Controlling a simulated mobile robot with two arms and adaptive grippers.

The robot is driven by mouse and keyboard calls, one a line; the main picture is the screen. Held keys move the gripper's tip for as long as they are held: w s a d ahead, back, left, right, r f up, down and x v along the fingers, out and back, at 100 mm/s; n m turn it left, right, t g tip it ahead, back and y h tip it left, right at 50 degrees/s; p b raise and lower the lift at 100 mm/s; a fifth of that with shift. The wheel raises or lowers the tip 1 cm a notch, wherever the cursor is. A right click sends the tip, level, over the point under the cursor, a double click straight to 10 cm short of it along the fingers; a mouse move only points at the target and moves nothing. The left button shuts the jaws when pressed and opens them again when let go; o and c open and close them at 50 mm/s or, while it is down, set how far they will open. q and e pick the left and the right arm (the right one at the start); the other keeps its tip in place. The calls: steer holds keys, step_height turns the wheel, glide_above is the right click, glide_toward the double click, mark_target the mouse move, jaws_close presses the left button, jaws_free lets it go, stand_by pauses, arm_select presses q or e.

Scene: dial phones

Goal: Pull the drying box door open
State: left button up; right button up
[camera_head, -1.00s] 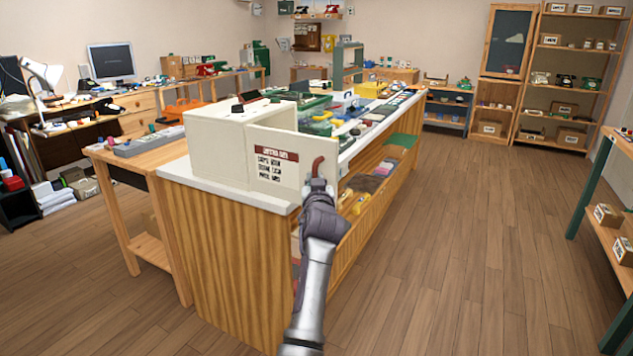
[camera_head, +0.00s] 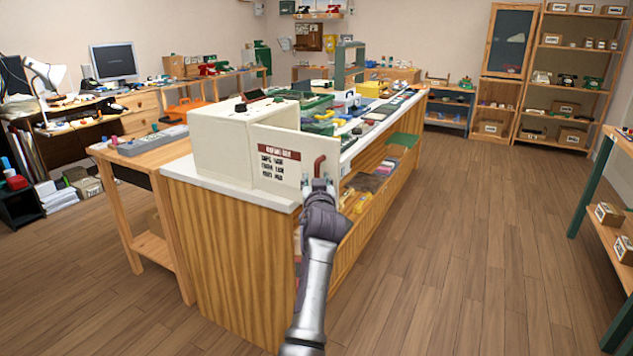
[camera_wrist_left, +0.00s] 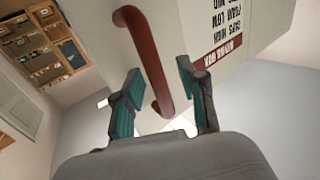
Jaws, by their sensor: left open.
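The drying box (camera_head: 218,150) is a cream box on the near end of the counter. Its door (camera_head: 275,180) carries a printed label and stands ajar, with its right edge out past the box body. The red curved handle (camera_head: 319,165) is near that edge. My left gripper (camera_head: 320,184) is at the handle. In the left wrist view the red handle (camera_wrist_left: 145,60) passes between the two spread fingers of the open gripper (camera_wrist_left: 156,95), with gaps visible on both sides. The box's interior is hidden. My right gripper is not in view.
The white countertop (camera_head: 180,172) holds trays and parts behind the box. Shelves with goods are under its right side. A wooden side table (camera_head: 110,152) stands to the left. The wooden floor (camera_head: 450,240) right of the counter is clear.

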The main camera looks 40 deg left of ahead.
arm_select(q)
steer(key=v, duration=0.7)
steer(key=shift+s, duration=0.2)
steer(key=shift+d, duration=0.15)
